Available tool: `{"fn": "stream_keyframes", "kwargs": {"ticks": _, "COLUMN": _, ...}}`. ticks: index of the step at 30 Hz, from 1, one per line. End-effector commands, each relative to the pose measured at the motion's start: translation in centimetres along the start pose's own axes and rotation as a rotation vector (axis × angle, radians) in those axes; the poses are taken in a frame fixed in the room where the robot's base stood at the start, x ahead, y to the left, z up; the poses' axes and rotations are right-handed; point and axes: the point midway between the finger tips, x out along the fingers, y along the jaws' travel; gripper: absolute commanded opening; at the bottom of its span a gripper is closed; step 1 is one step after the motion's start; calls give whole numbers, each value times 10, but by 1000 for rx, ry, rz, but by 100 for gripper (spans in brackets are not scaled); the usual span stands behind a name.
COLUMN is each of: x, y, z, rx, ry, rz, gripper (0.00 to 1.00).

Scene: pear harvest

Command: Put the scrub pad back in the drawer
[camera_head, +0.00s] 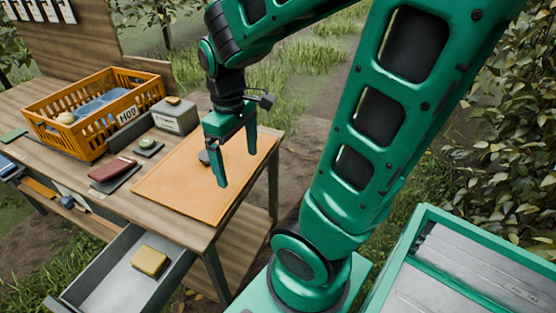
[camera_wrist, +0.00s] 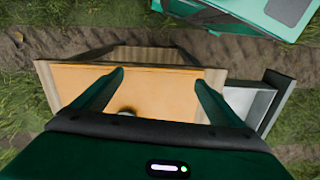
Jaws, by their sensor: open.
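The open grey drawer (camera_head: 110,290) sticks out from the front of the wooden table, and it shows at the right in the wrist view (camera_wrist: 262,100). A yellow block (camera_head: 150,261), like a sponge, lies inside it. My gripper (camera_head: 237,165) is open and empty, pointing down above the orange board (camera_head: 180,195). A small dark grey object (camera_head: 204,157) lies on the board, partly hidden by my gripper; a bit of it shows in the wrist view (camera_wrist: 127,110). I cannot tell which thing is the scrub pad; a thin green piece (camera_head: 14,135) lies at the table's far left.
An orange crate (camera_head: 118,128) with mixed items stands at the back of the table, beside a grey box (camera_head: 175,116). A red item (camera_head: 112,169) and a small round-topped dark item (camera_head: 149,147) lie before them. The board's front half is clear.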

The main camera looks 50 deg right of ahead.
Motion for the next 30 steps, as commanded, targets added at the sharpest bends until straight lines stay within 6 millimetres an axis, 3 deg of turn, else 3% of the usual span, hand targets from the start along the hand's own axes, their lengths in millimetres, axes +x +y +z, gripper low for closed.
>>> {"fn": "stream_keyframes", "kwargs": {"ticks": 1, "x": -7, "y": 10, "z": 22, "rx": 138, "ry": 8, "rz": -4, "gripper": 91}}
{"fn": "stream_keyframes", "kwargs": {"ticks": 4, "x": -14, "y": 21, "z": 59, "rx": 390, "ry": 4, "rz": -14, "gripper": 91}}
{"fn": "stream_keyframes", "kwargs": {"ticks": 10, "x": -19, "y": 26, "z": 103, "rx": 692, "ry": -2, "rz": -29, "gripper": 91}}
{"fn": "stream_keyframes", "kwargs": {"ticks": 28, "x": -19, "y": 26, "z": 110, "rx": 744, "ry": -5, "rz": -31, "gripper": 91}}
{"fn": "stream_keyframes", "kwargs": {"ticks": 30, "x": -14, "y": 28, "z": 98, "rx": 744, "ry": -19, "rz": -28, "gripper": 91}}
